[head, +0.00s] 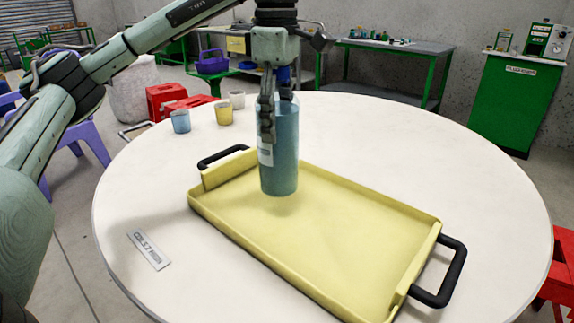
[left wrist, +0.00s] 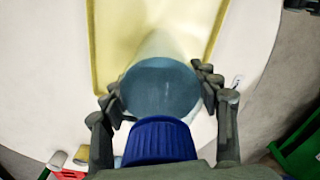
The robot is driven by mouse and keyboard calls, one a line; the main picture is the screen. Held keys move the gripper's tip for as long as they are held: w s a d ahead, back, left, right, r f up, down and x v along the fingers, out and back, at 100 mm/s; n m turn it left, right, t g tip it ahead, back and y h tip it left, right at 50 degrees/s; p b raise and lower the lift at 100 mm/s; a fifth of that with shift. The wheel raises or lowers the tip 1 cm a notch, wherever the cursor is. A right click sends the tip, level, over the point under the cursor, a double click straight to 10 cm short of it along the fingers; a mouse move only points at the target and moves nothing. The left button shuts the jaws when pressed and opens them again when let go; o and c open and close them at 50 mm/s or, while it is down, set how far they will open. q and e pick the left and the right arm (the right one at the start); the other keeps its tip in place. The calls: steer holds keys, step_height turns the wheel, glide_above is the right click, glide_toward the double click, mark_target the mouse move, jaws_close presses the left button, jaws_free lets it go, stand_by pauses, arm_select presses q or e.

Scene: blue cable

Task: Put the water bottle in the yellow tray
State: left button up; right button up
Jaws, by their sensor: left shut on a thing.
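The water bottle (head: 280,150) is translucent blue with a white label and stands upright over the far left part of the yellow tray (head: 345,225). My left gripper (head: 278,105) comes down from above and is shut around its upper part. A faint shadow lies on the tray by the bottle's base; I cannot tell whether the base touches the floor of the tray. In the left wrist view the bottle (left wrist: 160,85) with its dark blue cap (left wrist: 160,142) sits between the fingers (left wrist: 160,98), the tray (left wrist: 110,40) beyond.
The tray has black handles (head: 452,272) at both ends and lies on a round white table (head: 480,180). A blue cup (head: 180,121), a yellow cup (head: 224,113) and a grey cup (head: 237,99) stand at the back left. A small label plate (head: 148,250) lies at the front left.

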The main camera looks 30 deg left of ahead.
arm_select(q)
steer(key=f, duration=0.1)
steer(key=s+d+f, duration=0.1)
steer(key=f, duration=0.1)
steer(key=d+f, duration=0.1)
steer(key=f, duration=0.1)
steer(key=shift+s+d, duration=0.2)
steer(key=shift+d, duration=0.05)
steer(key=shift+f, duration=0.35)
steer(key=o, duration=1.4)
steer(key=shift+f, duration=0.1)
steer(key=o, duration=0.5)
steer(key=shift+c, duration=0.2)
